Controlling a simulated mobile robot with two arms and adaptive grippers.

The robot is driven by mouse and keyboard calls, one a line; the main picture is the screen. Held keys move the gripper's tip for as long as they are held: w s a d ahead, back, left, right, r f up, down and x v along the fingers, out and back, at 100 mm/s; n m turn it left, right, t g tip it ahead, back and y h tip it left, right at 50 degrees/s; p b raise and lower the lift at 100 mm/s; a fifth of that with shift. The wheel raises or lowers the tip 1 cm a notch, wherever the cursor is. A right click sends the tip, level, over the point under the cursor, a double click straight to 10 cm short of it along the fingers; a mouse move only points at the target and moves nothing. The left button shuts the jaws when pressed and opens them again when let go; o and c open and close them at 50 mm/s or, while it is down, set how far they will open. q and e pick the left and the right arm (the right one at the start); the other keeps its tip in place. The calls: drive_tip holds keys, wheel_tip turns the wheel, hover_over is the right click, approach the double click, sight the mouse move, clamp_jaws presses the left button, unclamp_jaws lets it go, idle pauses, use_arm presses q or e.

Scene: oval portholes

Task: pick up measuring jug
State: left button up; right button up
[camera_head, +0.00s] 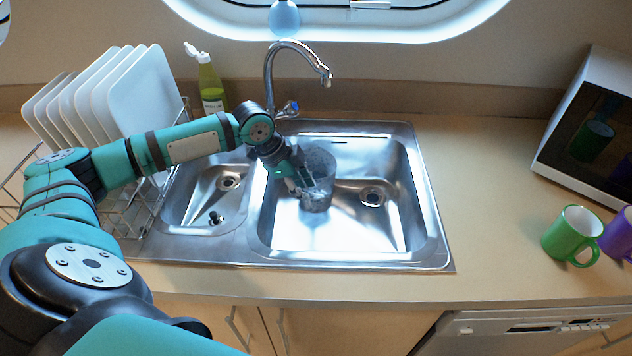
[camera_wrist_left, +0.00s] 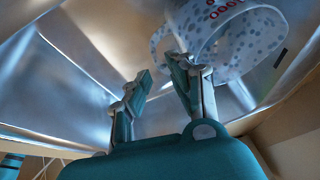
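The measuring jug (camera_head: 319,165) is a clear, speckled cup standing in the large sink basin. In the left wrist view the jug (camera_wrist_left: 245,42) shows blue-grey spots, red markings and a handle on its left side. My left gripper (camera_head: 300,184) reaches down into the basin, close against the jug's left side. In the wrist view its two fingers (camera_wrist_left: 161,72) are apart, with the right finger overlapping the jug's handle. Whether they touch it I cannot tell. My right gripper is out of view.
The faucet (camera_head: 272,75) rises behind the sink, close to my left wrist. A dish rack with white plates (camera_head: 130,92) stands left, a green soap bottle (camera_head: 211,85) behind. A green mug (camera_head: 571,236), a purple mug (camera_head: 618,236) and a microwave (camera_head: 590,125) are at right. Counter between is clear.

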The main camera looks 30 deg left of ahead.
sight(311, 200)
use_arm(q)
drive_tip(key=shift+s+p+x, duration=0.2)
drive_tip(key=shift+p+x, duration=0.4)
drive_tip(key=shift+x, duration=2.55)
drive_tip(key=shift+a+f, duration=0.1)
drive_tip(key=shift+a, duration=0.05)
clamp_jaws()
drive_tip(key=shift+w, duration=0.1)
